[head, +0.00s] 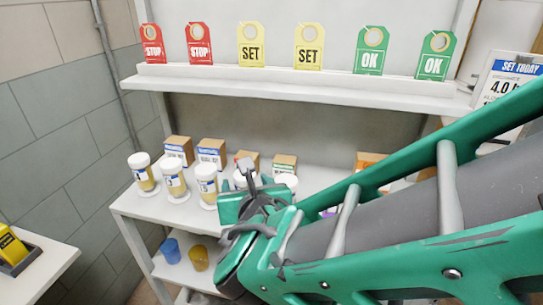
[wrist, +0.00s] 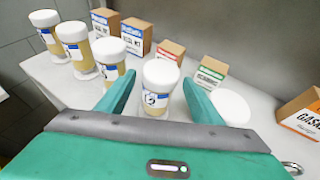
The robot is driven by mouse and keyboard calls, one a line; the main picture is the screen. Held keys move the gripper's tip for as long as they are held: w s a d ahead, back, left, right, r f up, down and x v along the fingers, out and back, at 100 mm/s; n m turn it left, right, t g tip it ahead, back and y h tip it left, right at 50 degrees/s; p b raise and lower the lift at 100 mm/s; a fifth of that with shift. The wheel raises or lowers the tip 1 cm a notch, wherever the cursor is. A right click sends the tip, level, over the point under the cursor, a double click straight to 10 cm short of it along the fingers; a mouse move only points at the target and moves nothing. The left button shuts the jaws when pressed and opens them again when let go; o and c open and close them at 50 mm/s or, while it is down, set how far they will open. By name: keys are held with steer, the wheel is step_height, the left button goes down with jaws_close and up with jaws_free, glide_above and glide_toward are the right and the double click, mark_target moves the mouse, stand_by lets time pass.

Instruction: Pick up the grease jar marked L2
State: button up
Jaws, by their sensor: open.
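Several white-lidded jars with yellowish contents and white-and-blue labels stand in a row on the shelf. In the wrist view, three stand at the left: a far one (wrist: 45,30), a middle one (wrist: 76,48) and a nearer one (wrist: 110,62). A fourth jar (wrist: 158,88) stands upright straight ahead, framed between the fingers of my gripper (wrist: 159,82). A fifth white lid (wrist: 230,107) shows right of the right finger. I cannot read L2 on any label. My gripper (head: 258,197) is open and empty; in the head view it partly hides the two right-hand jars.
Small boxes (head: 211,152) stand behind the jars; an orange-and-white box (wrist: 303,112) is at the right. Blue (head: 170,250) and yellow (head: 199,257) cups sit below. Red, yellow and green tags (head: 369,50) line the upper shelf (head: 300,86). A wall (wrist: 255,40) closes the back.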

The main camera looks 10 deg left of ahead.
steer(key=shift+w+a+f, duration=0.2)
steer(key=shift+w+f, duration=0.05)
steer(key=shift+w, duration=0.3)
steer(key=shift+c, duration=0.3)
steer(key=c, duration=1.3)
steer(key=shift+r, duration=0.15)
